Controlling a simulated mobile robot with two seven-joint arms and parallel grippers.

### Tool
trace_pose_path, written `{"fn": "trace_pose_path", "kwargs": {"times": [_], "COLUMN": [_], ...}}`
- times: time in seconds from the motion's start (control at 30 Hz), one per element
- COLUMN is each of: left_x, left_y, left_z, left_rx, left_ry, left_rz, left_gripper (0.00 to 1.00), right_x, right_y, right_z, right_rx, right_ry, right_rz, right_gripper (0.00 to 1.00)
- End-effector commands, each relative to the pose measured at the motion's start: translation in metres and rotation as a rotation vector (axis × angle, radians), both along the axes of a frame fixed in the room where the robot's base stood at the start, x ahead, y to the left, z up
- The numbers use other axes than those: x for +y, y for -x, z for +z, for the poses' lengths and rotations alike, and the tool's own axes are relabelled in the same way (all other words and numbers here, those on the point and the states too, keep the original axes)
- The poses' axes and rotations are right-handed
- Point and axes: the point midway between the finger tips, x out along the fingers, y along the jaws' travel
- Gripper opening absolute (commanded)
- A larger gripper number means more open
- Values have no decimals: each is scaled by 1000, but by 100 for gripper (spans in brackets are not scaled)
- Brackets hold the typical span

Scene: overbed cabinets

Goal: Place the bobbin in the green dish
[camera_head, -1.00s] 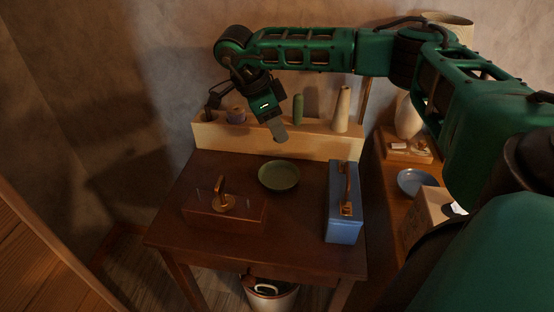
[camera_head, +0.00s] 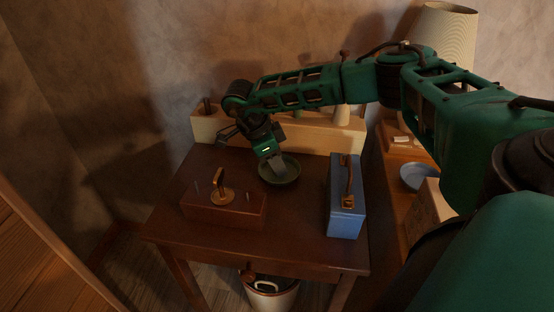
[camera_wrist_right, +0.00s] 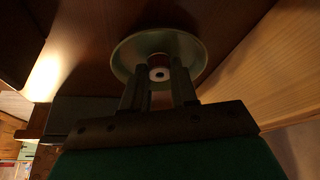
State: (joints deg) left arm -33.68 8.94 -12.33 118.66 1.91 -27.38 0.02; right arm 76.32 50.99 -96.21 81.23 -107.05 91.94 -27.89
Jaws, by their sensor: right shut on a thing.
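The green dish (camera_head: 292,178) is round and shallow and sits on the dark wooden table in the head view. In the right wrist view the dish (camera_wrist_right: 127,52) lies beyond the fingertips. My right gripper (camera_head: 277,170) points down over the dish. My left gripper is not in view.
A brown block with a bronze handle (camera_head: 219,188) stands at left on the table. A blue case (camera_head: 346,211) stands at right. A pale wooden rack (camera_head: 319,137) runs along the back. The table front (camera_head: 285,240) is clear. A side table holds a blue bowl (camera_head: 418,178).

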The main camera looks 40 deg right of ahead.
Motion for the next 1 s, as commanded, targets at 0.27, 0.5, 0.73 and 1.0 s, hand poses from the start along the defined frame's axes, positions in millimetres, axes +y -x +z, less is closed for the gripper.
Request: {"fn": "trace_pose_path", "kwargs": {"times": [0.27,0.5,0.73,1.0], "left_x": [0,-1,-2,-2], "left_y": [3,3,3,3], "left_z": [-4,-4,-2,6], "left_rx": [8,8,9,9], "left_ry": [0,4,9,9], "left_rz": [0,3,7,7], "left_gripper": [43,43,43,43], "right_x": [0,0,0,14], "right_y": [0,0,0,-9], "right_z": [-2,-2,1,41], "right_rx": [0,0,-1,-4], "right_ry": [0,0,0,-1], "right_rz": [0,0,0,2], "right_gripper": [35,53,53,53]}}
